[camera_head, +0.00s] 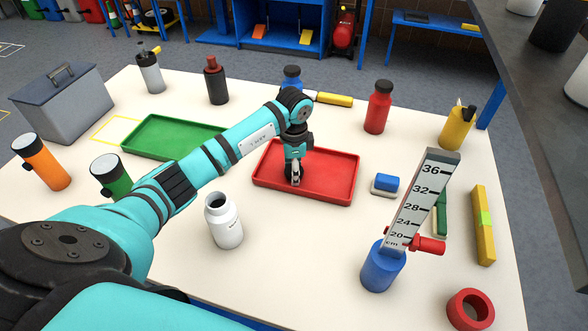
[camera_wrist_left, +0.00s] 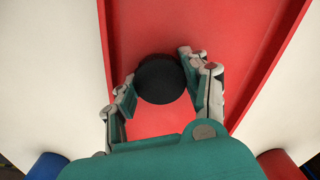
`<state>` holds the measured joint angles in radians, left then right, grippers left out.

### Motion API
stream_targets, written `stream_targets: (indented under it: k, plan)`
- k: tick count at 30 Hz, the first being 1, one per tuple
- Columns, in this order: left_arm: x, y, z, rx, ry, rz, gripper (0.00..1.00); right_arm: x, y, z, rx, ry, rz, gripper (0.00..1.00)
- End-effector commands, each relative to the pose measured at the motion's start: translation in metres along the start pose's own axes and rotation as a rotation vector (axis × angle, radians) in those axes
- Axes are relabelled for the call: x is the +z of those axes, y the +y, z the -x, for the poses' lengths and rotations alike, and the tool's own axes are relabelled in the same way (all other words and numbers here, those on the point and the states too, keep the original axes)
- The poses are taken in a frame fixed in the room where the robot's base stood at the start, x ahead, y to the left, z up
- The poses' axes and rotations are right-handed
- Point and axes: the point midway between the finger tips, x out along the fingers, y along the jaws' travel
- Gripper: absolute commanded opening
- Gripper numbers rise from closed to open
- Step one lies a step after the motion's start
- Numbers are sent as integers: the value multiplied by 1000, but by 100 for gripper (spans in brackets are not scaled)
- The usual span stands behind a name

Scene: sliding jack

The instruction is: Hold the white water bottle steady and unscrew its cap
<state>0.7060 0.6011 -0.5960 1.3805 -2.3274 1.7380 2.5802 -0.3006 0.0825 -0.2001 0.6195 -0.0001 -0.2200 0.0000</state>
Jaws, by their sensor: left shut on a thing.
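The white water bottle (camera_head: 226,228) stands upright on the table in the head view. Its top is open, with no cap on its neck. My left gripper (camera_head: 296,181) points down over the red tray (camera_head: 345,193), well to the right of the bottle. In the left wrist view my left gripper (camera_wrist_left: 156,78) is shut on a round black cap (camera_wrist_left: 160,82), with a finger on each side. The cap is above the red tray floor; I cannot tell whether it touches it. My right gripper is not in view.
A green tray (camera_head: 150,148) lies behind my left arm. A blue cylinder (camera_head: 382,270) with a measuring scale (camera_head: 425,195) stands at the right front. A red bottle (camera_head: 378,110) and a yellow bottle (camera_head: 457,130) stand at the back. The table's front middle is clear.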

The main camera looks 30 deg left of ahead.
Motion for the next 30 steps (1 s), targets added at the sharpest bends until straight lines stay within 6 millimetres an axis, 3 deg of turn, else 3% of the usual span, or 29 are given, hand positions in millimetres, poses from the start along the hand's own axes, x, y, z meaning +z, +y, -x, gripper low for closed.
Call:
stream_targets:
  k: [11, 12, 13, 26, 30]
  plan:
    - [1, 2, -13, 4, -5, 0, 7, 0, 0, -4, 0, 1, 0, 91]
    - [1, 2, -14, 5, -6, -1, 51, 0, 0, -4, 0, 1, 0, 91]
    - [1, 2, -14, 6, -7, -1, 55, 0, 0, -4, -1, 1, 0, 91]
    - [2, 3, -15, 10, -9, -2, 56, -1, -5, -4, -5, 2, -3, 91]
    - [1, 3, -6, 9, -8, -2, 56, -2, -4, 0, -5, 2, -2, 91]
